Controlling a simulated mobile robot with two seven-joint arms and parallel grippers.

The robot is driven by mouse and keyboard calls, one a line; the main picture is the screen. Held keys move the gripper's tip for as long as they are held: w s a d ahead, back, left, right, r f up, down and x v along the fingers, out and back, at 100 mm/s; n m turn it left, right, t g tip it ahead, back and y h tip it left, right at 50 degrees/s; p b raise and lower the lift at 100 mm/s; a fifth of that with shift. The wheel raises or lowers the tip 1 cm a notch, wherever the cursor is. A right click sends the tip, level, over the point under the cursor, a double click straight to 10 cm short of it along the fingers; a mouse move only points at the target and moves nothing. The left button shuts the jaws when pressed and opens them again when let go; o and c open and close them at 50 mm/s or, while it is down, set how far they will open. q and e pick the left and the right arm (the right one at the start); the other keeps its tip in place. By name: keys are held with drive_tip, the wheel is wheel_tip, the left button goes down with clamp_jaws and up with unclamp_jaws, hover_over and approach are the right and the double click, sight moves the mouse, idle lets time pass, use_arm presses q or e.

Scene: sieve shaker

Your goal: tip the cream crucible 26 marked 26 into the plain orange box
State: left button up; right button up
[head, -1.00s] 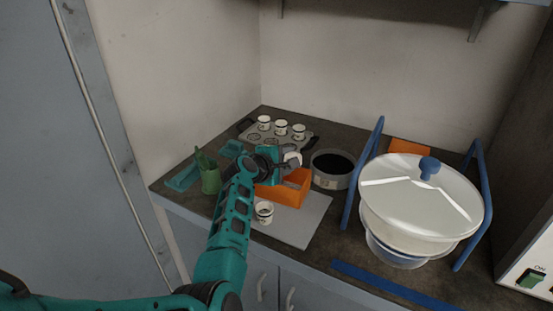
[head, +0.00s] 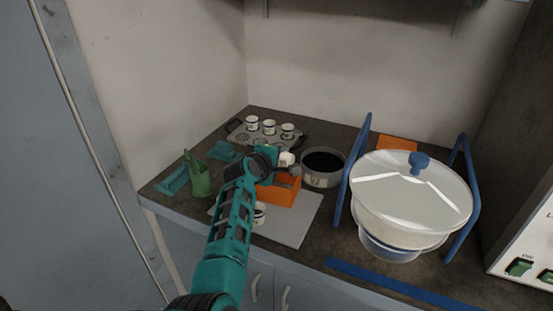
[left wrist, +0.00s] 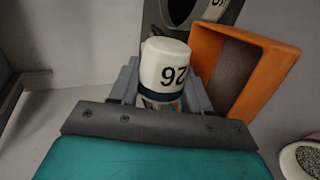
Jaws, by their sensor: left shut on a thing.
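The cream crucible 26 (head: 286,159) is held above the back of the plain orange box (head: 283,195). The left wrist view shows the crucible (left wrist: 164,66) with its number 26 and a dark band near the fingers. My left gripper (head: 283,168) is shut on it. The open orange box (left wrist: 274,62) shows beside the crucible in the left wrist view. The crucible's mouth and contents are hidden, and I see nothing falling. My right gripper is not in view.
A grey mat (head: 296,229) lies under the box, with another crucible (head: 259,214) on it. A round dark sieve (head: 323,167) stands right of the box. A tray (head: 267,140) with three crucibles is behind. A lidded sieve shaker (head: 410,200) stands at right.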

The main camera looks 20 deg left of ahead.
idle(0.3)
use_arm(q)
drive_tip(key=m+y, duration=0.1)
drive_tip(key=r+m+y, duration=0.1)
drive_tip(key=m, duration=0.1)
drive_tip(key=shift+d, duration=0.35)
drive_tip(key=shift+r, duration=0.1)
drive_tip(key=shift+d+r+m+y, duration=0.1)
drive_tip(key=shift+d+m+y, duration=0.05)
drive_tip(key=shift+m+y, duration=0.5)
drive_tip(key=shift+d+r+m+t+y, duration=0.1)
drive_tip(key=shift+d+m+t+y, duration=0.1)
drive_tip(key=shift+m+t+y, duration=0.45)
drive_tip(key=shift+r+m+b, duration=0.2)
drive_tip(key=shift+m+b, duration=0.1)
drive_tip(key=shift+m, duration=0.1)
